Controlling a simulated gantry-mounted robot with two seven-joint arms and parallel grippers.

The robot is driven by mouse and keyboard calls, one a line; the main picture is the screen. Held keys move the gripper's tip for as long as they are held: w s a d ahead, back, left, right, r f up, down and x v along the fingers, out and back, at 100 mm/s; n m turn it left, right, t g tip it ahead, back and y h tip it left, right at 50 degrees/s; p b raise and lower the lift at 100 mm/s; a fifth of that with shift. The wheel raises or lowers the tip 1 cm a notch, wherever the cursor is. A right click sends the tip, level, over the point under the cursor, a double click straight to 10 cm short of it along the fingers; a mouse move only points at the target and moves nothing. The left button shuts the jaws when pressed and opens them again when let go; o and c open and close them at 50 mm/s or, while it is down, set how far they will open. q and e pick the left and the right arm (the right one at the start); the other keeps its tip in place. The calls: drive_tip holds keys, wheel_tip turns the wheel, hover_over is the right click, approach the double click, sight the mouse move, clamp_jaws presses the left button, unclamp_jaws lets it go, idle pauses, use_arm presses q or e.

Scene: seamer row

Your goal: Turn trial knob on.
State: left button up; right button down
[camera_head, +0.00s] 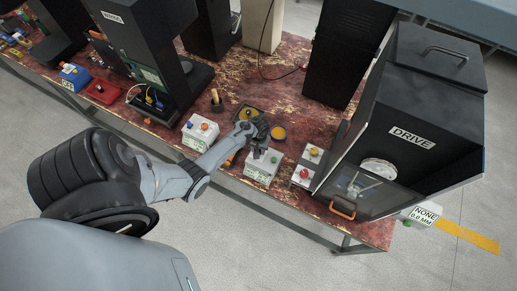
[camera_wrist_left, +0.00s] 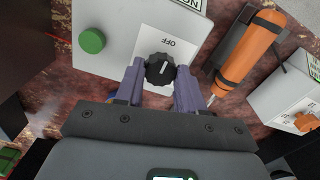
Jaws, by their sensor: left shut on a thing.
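The trial knob (camera_wrist_left: 160,70) is a round black dial with a white pointer line, on a light control box (camera_wrist_left: 118,28) marked OFF. In the wrist view the OFF text is upside down just above the knob, and the pointer line runs roughly toward it. My left gripper (camera_wrist_left: 160,82) has one finger on each side of the knob and is shut on it. In the head view the left gripper (camera_head: 258,138) reaches down over the control box (camera_head: 262,168) and mostly hides the knob. My right gripper does not show.
A green button (camera_wrist_left: 92,41) sits on the same box, left of the knob. An orange-handled tool (camera_wrist_left: 250,50) lies close to the right finger. Other button boxes (camera_head: 200,132) (camera_head: 306,166) stand on both sides. A large black DRIVE machine (camera_head: 425,105) stands at right.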

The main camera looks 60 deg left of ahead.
use_arm(q)
drive_tip(key=shift+c, duration=0.5)
drive_tip(key=shift+m, duration=0.3)
drive_tip(key=m+p, duration=0.2)
drive_tip(key=shift+r+m, duration=0.15)
drive_tip(key=shift+m, duration=0.25)
drive_tip(key=m+p, duration=0.1)
drive_tip(key=m, duration=1.3)
drive_tip(key=shift+m, duration=0.4)
